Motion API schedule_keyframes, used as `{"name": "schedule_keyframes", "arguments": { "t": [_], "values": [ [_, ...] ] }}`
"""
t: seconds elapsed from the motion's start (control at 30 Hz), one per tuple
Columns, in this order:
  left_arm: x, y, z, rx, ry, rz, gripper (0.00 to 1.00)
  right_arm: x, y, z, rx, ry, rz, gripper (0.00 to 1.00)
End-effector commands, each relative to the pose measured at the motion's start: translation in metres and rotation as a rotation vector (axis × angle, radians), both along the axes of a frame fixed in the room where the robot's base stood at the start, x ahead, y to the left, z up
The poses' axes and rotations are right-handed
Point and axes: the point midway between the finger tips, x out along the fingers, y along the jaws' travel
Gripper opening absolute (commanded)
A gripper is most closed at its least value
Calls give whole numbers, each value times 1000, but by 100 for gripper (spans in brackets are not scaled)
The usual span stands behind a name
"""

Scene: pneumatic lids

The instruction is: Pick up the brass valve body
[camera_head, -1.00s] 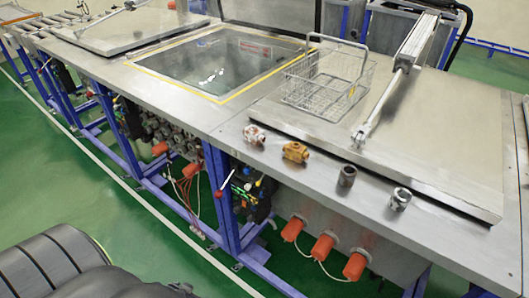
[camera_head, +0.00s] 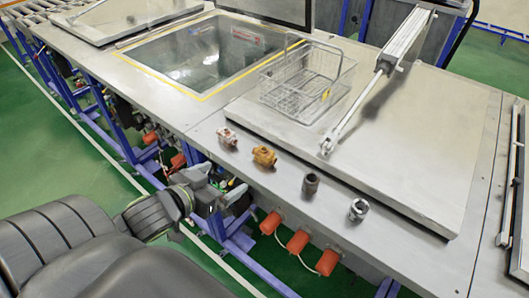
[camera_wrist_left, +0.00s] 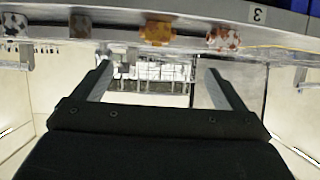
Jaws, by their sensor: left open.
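The brass valve body (camera_head: 264,156) sits on the steel bench's front ledge in the head view, between a white-and-red fitting (camera_head: 227,137) and a dark cylindrical fitting (camera_head: 311,183). A shiny steel fitting (camera_head: 358,210) stands further right. In the left wrist view the brass valve body (camera_wrist_left: 158,31) shows near the top, beyond my fingers. My left gripper (camera_wrist_left: 155,80) is open, with nothing between its fingers. In the head view my left wrist is in front of the bench, left of and below the valve body; its fingertips are hard to make out there. My right gripper is not in view.
A wire basket (camera_head: 306,88) and a pneumatic cylinder (camera_head: 385,70) are on the closed lid (camera_head: 430,150) behind the fittings. An open tank (camera_head: 205,55) lies to the left. Orange plugs (camera_head: 298,240) stick out of the bench front below the ledge.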

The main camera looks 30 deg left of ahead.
Motion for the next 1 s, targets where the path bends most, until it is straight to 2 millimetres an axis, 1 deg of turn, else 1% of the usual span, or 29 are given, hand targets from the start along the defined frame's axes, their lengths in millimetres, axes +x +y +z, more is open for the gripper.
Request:
{"name": "schedule_keyframes", "arguments": {
  "t": [0.1,0.23,0.27,0.6,0.7,1.0],
  "values": [
    [8,-2,-3,-3,-8,-5,93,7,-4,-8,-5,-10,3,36],
    [25,-2,-10,-4,-9,-4,93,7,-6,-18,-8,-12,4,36],
    [30,-2,-10,-6,-9,-1,93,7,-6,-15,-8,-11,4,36],
    [90,-4,-33,-7,-6,-3,93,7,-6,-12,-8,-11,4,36],
    [102,-4,-39,-3,-6,-3,93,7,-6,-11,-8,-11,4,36],
    [119,-5,-46,-6,-4,-3,93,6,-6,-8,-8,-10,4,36]
  ]
}}
